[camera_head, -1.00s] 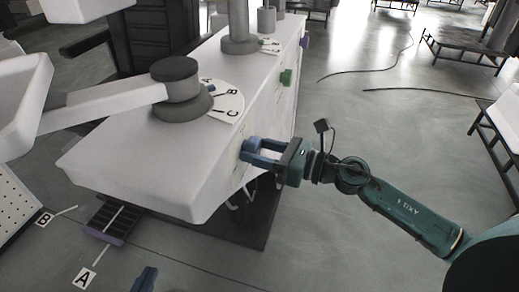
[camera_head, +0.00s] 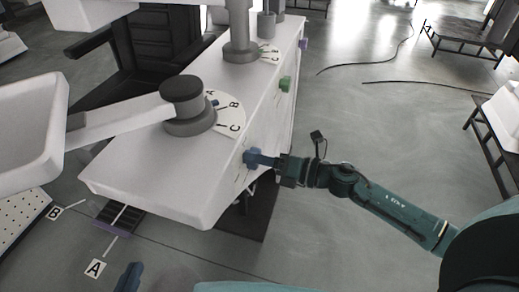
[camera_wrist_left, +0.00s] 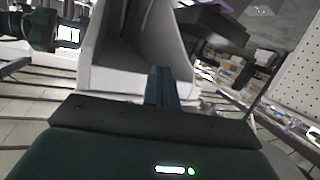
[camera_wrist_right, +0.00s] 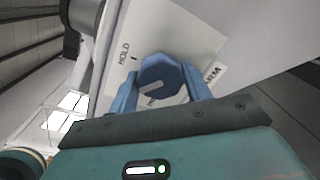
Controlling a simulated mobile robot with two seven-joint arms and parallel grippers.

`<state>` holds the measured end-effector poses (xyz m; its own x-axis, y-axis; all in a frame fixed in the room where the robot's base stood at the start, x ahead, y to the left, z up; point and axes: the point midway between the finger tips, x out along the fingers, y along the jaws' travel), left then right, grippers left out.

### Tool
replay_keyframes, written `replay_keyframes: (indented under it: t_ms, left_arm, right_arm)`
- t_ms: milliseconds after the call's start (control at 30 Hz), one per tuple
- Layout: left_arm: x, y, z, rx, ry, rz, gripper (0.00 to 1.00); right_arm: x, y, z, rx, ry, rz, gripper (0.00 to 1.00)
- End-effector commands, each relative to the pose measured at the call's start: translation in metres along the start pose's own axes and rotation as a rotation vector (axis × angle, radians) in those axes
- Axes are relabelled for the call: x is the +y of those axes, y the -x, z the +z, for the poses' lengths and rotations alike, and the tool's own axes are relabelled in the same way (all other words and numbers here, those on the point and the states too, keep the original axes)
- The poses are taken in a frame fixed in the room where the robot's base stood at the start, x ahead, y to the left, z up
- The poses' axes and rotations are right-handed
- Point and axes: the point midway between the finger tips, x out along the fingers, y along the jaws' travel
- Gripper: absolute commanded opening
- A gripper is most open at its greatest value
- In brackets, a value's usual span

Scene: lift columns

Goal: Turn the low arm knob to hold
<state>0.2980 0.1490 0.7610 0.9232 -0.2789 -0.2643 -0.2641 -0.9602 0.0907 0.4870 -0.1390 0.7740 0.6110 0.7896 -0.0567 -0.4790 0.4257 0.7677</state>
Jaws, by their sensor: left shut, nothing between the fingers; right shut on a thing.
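The blue low arm knob (camera_head: 250,158) is on the side face of the white column housing (camera_head: 150,185). My right gripper (camera_head: 262,160) is shut on it, one finger on each side in the right wrist view, where the knob (camera_wrist_right: 160,72) sits between a HOLD label (camera_wrist_right: 124,53) on the left and an ARM label (camera_wrist_right: 213,74) on the right. A pale bar shows at the knob's lower part; I cannot tell which label it marks. My left gripper (camera_head: 129,277) is shut and empty, low at the front; its fingers (camera_wrist_left: 161,86) are together in the left wrist view.
A green knob (camera_head: 285,84) and a purple knob (camera_head: 303,43) sit farther along the side. A white arm with a tray (camera_head: 30,120) reaches left from a hub (camera_head: 182,90) beside a lettered dial (camera_head: 232,118).

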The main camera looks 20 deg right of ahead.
Motion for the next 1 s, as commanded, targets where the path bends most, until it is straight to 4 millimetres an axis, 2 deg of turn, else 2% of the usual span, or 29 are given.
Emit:
replay_keyframes:
  t_ms: [33,200,600,1000]
  left_arm:
    - [-0.001,0.004,-0.008,-0.005,0.015,-0.008,0.00]
    - [0.005,-0.006,-0.001,-0.063,0.033,0.008,0.00]
    - [0.015,-0.015,0.005,-0.164,0.061,0.038,0.00]
    - [0.020,-0.025,0.009,-0.215,0.068,0.051,0.00]
  right_arm:
    - [0.003,0.001,0.004,0.004,-0.045,-0.003,0.26]
    - [0.003,0.001,0.004,0.017,-0.206,-0.006,0.26]
    - [0.001,0.000,0.004,0.047,-0.568,-0.010,0.26]
    - [-0.001,0.000,0.002,0.068,-0.802,-0.013,0.25]
